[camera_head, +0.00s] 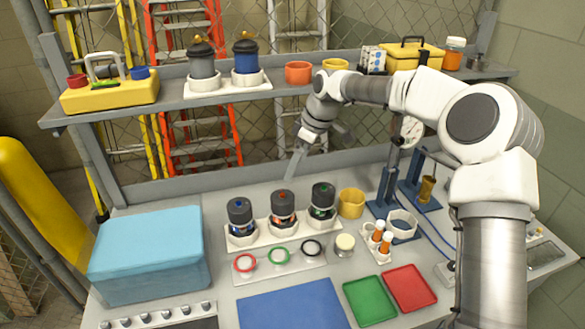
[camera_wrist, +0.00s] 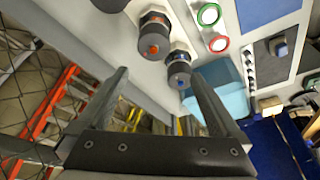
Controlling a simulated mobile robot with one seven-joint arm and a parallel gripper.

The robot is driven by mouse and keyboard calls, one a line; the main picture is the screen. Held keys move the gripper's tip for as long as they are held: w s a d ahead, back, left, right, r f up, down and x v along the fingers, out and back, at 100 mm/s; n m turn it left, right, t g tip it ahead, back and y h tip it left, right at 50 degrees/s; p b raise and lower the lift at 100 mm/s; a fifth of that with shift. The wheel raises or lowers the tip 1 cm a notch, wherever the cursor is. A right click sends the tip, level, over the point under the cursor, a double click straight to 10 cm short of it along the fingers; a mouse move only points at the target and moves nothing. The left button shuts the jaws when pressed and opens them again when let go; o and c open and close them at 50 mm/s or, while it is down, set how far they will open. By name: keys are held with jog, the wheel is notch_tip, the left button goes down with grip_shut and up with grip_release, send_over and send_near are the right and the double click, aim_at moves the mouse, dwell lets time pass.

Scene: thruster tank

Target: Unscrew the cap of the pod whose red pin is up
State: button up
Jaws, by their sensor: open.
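Three dark-capped pods stand upright in a row on a white holder (camera_head: 262,233). The left pod (camera_head: 240,214) has a blue mark on its cap, the middle pod (camera_head: 283,207) a red-orange mark, the right pod (camera_head: 322,200) a green mark. Whether any mark is a raised pin is too small to tell. My gripper (camera_head: 311,138) is above and behind the row, apart from the pods. In the wrist view my gripper (camera_wrist: 158,75) is open and empty; the orange-marked cap (camera_wrist: 152,42) and blue-marked cap (camera_wrist: 178,72) lie beyond its fingers.
Red, green and black rings (camera_head: 280,256) lie in front of the pods. A blue box (camera_head: 150,250) is left; a yellow cup (camera_head: 351,202) and blue stands (camera_head: 388,200) are right. The shelf (camera_head: 290,84) above carries two more pods. Green (camera_head: 370,300) and red (camera_head: 409,288) trays lie in front.

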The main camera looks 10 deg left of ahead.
aim_at(283, 195)
jog(key=a+f+m+t, duration=0.1)
jog(key=f+m, duration=0.2)
jog(key=f, duration=0.2)
jog(key=w+a+f+m+t+h, duration=0.1)
jog(key=a+f+m, duration=0.1)
jog(key=f, duration=0.3)
jog(key=w+a+f+m+t, duration=0.1)
jog(key=f+m, duration=0.3)
jog(key=shift+w+a+f, duration=0.1)
jog(key=shift+a+f, duration=0.25)
jog(key=shift+f, duration=0.05)
jog(key=shift+b, duration=0.3)
jog(key=c, duration=1)
jog(key=o, duration=0.6)
jog(key=c, duration=0.5)
jog(key=shift+r, duration=0.1)
